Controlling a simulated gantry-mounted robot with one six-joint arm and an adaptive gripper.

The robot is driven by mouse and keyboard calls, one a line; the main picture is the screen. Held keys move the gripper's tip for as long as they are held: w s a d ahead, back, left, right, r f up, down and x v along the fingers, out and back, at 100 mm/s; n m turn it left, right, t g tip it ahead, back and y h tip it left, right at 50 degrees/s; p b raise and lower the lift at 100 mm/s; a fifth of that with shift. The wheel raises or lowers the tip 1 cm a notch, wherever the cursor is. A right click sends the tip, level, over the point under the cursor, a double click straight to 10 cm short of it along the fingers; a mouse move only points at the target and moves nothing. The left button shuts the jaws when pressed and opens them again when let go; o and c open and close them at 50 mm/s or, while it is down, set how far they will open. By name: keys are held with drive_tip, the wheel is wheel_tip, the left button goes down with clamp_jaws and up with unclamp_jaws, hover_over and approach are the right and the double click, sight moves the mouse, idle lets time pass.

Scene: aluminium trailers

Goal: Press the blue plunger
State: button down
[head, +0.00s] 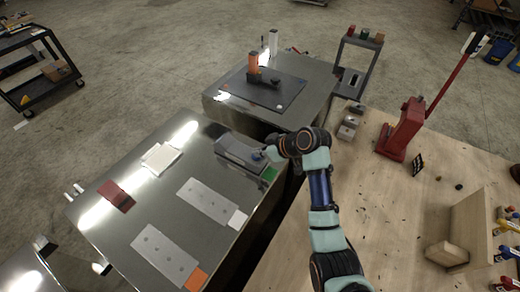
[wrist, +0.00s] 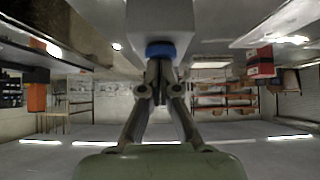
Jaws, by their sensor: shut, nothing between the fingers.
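The blue plunger (wrist: 160,50) shows in the wrist view as a short rounded blue piece at the end of a grey block (wrist: 155,20). My gripper (wrist: 160,66) is shut and empty, with its fingertips right at the plunger; I cannot tell whether they touch or press it. In the head view the grey block (head: 236,148) lies on the near metal table. My gripper (head: 262,154) is at its right end, and there the plunger is small and mostly hidden by the gripper.
A green patch (head: 269,174) sits on the table just below my gripper. Grey plates (head: 207,200) and a red block (head: 116,195) lie farther left. A second metal table (head: 310,75) stands behind, and a wooden bench (head: 385,225) with a red lever press (head: 402,130) is at right.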

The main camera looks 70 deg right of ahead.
wheel_tip(320, 180, up, 5)
drive_tip(key=p, duration=0.4)
drive_tip(key=shift+r, duration=0.1)
drive_tip(key=b+v, duration=0.2)
drive_tip(key=v, duration=0.7)
drive_tip(key=shift+s+f, duration=0.3)
drive_tip(key=shift+s, duration=0.1)
